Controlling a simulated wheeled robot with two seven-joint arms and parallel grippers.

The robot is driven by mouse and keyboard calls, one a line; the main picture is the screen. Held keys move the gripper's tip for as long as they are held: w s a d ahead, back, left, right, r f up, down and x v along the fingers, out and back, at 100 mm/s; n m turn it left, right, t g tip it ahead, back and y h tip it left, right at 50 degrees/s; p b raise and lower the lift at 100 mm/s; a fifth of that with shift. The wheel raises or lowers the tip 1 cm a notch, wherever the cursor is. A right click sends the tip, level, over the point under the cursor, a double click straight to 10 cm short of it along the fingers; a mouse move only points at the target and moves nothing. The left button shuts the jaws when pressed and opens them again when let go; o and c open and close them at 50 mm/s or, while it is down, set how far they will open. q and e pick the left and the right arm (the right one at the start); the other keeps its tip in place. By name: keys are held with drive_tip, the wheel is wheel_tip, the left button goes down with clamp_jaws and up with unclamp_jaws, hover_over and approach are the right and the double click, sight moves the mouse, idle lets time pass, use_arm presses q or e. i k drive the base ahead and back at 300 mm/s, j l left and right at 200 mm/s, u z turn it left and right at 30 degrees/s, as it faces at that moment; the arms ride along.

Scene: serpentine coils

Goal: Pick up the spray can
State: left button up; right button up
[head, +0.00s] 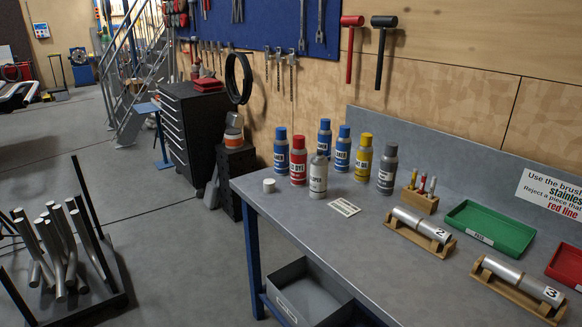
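Several spray cans stand upright in a cluster on the grey workbench (385,262). A white-grey can (318,178) with dark lettering stands at the front. A red can (298,170) and a blue can (280,152) stand to its left. Two more blue cans (324,138) (342,150) are behind it. A yellow can (362,160) and a dark grey can (387,172) stand to its right. A small white cap-like cylinder (269,185) sits near the bench's left corner. Neither of my grippers is in view.
A label card (344,207) lies before the cans. A wooden marker holder (420,200), metal tubes on wooden cradles (408,236) (502,290), a green tray (490,228) and a red tray (566,262) occupy the right. A grey bin (300,290) is below. The bench's front left is clear.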

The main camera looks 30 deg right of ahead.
sight(319, 172)
drive_tip(key=i+z, duration=0.1)
drive_tip(key=i, duration=0.6)
drive_tip(key=i+j, duration=0.15)
drive_tip(key=i, duration=0.5)
drive_tip(key=i+z, duration=0.45)
drive_tip(key=i+j+z, duration=0.2)
drive_tip(key=z, duration=0.25)
drive_tip(key=i+j+z, duration=0.3)
drive_tip(key=z, duration=0.15)
drive_tip(key=i+j+z, duration=0.15)
drive_tip(key=z, duration=0.25)
drive_tip(key=i+j+z, duration=0.1)
drive_tip(key=j+z, duration=0.3)
drive_tip(key=i+j+z, duration=0.1)
drive_tip(key=j+z, duration=0.95)
drive_tip(key=j, duration=0.15)
drive_tip(key=k+j+z, duration=0.1)
drive_tip(key=j+z, duration=0.2)
drive_tip(key=j, duration=0.15)
